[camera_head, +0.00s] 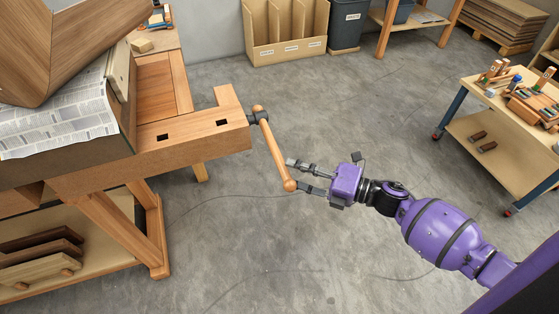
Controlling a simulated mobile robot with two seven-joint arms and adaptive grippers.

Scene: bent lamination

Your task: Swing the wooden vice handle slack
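The wooden vice handle (273,150) is a long light-brown bar with rounded ends, hanging slanted down to the right from the dark metal vice screw (259,118) at the bench's end. My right gripper (295,174) is beside the handle's lower end, its two fingers spread apart and pointing left at it. One fingertip is above the lower knob and the other is right beside it; I cannot tell whether either touches. My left gripper is not in view.
The wooden workbench (193,139) fills the left, with newspaper (60,120) and a bent wooden panel (55,45) on it. A wheeled cart (500,122) with tools stands at right. A divided wooden box (285,47) and grey bin (347,28) stand behind. The floor between is clear.

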